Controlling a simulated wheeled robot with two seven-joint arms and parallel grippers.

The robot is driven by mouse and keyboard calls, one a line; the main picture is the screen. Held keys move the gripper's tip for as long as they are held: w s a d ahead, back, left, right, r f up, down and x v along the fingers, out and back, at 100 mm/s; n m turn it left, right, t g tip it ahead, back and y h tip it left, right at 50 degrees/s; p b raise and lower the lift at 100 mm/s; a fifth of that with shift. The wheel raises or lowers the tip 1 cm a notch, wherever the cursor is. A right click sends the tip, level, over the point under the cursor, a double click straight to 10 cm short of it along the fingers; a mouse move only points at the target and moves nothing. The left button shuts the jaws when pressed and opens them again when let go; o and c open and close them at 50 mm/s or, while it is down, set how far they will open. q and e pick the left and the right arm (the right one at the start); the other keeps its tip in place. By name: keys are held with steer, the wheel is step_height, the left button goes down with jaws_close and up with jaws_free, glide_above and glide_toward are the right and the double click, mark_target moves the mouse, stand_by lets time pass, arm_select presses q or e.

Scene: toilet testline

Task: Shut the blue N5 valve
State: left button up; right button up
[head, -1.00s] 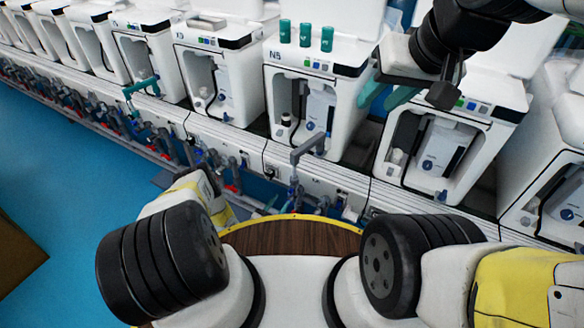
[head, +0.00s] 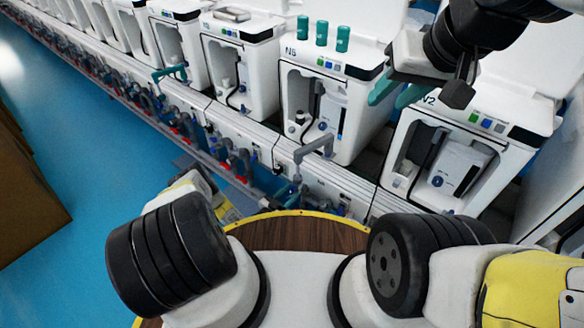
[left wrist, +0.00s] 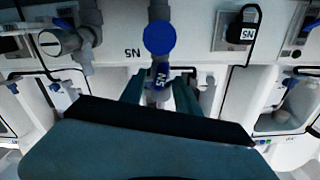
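In the left wrist view a round blue valve cap (left wrist: 159,38) sits on a grey pipe, beside a white "N5" panel label. In the head view the left gripper is hidden behind my arm. The N5 unit (head: 352,72) stands ahead with grey piping (head: 313,150) in front. My right gripper (head: 385,100) is open and empty beside the N5 unit.
Three teal cylinders (head: 321,33) stand on the N5 unit. The N2 unit (head: 480,125) is to its right. A rail (head: 240,125) with pipes and valves runs along the row. A brown box (head: 30,200) stands left on clear blue floor (head: 85,185).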

arm_select(q)
steer(key=shift+w+d, duration=0.2)
jaws_close()
